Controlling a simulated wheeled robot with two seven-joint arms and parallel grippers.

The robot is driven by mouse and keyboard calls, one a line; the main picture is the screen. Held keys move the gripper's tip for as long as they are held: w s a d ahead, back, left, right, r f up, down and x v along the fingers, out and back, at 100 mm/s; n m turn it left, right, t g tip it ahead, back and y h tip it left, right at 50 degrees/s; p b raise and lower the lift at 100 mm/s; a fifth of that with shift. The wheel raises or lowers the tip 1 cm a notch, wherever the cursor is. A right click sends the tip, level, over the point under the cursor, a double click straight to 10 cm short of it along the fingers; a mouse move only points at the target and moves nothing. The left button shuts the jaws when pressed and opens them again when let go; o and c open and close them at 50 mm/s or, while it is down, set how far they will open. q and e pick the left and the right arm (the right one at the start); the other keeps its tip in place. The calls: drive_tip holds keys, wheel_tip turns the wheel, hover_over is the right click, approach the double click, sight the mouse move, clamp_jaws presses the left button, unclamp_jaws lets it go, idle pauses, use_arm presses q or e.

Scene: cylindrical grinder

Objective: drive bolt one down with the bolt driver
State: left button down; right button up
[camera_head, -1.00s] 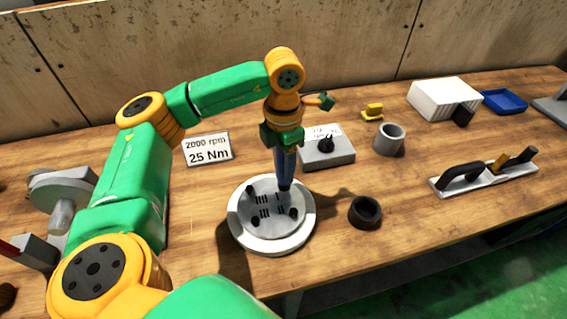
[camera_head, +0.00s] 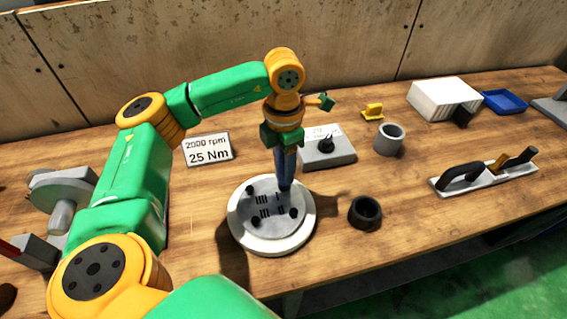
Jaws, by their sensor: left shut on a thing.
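The bolt driver (camera_head: 286,168) is a dark blue-grey tool, held upright with its tip down. My left gripper (camera_head: 283,140) is shut on its upper part. The driver's tip is over the upper right of the round grey plate (camera_head: 270,235), by the single tally mark. Bolt one is hidden under the tip there, and I cannot tell how deep it sits. Other dark bolts show on the plate at the upper left (camera_head: 250,190), lower left (camera_head: 256,221) and lower right (camera_head: 294,213). My right gripper is not in view.
A sign (camera_head: 208,150) reads "2000 rpm 25 Nm". A grey block (camera_head: 330,158) with a black knob is right behind the driver. A black ring (camera_head: 365,212) and a grey cup (camera_head: 388,139) stand to the right. A black-handled tool (camera_head: 485,172) lies farther right. The front right table is clear.

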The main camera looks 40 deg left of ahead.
use_arm(q)
drive_tip(key=shift+s, duration=0.1)
drive_tip(key=shift+r+p, duration=2.55)
drive_tip(key=shift+r, duration=0.5)
drive_tip(key=shift+f, duration=0.1)
